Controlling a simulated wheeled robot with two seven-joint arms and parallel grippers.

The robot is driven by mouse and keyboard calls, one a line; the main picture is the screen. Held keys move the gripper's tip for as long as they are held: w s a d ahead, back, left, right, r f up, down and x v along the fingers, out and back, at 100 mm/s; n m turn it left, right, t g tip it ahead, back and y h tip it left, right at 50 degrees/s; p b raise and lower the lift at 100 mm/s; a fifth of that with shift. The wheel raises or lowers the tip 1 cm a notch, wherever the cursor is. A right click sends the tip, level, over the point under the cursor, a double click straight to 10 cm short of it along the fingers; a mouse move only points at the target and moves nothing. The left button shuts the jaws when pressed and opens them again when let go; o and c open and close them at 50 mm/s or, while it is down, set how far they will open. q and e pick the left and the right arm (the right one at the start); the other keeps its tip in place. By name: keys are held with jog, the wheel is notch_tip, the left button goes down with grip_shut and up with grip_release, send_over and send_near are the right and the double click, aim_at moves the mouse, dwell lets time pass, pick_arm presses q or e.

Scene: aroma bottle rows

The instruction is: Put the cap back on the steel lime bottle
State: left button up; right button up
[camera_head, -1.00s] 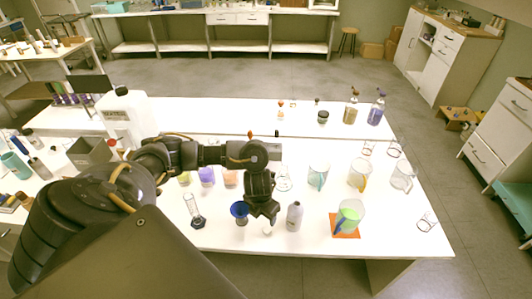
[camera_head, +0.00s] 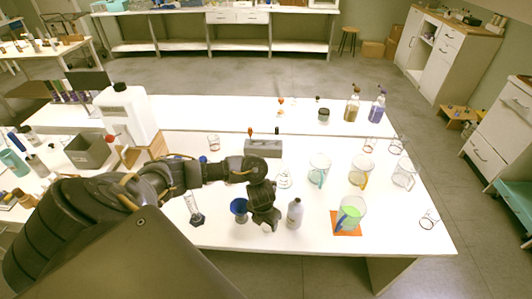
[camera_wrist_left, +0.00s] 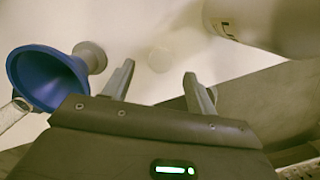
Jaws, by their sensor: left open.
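The steel lime bottle (camera_head: 294,214) is grey, with a narrow neck, and stands upright near the front edge of the white table. It also shows at the upper right of the left wrist view (camera_wrist_left: 268,24). A small pale round cap (camera_wrist_left: 159,60) lies on the table in the left wrist view, between and just beyond my fingertips. In the head view my gripper mostly hides the cap. My left gripper (camera_head: 267,222) is open and empty, pointing down at the left of the bottle; its spread fingers (camera_wrist_left: 155,82) do not touch the cap. My right gripper is out of view.
A blue funnel-shaped cup (camera_head: 239,207) stands close left of my gripper, with a glass cylinder (camera_head: 194,209) further left. Several glass jugs and a grey block (camera_head: 264,149) stand behind.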

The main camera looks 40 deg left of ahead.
aim_at(267, 227)
pick_arm(q)
jog(key=shift+w+f, duration=0.15)
jog(key=shift+f, duration=0.7)
jog(key=shift+w+f, duration=0.1)
jog(key=shift+f, duration=0.7)
jog(key=shift+c, duration=0.3)
jog(key=c, duration=1)
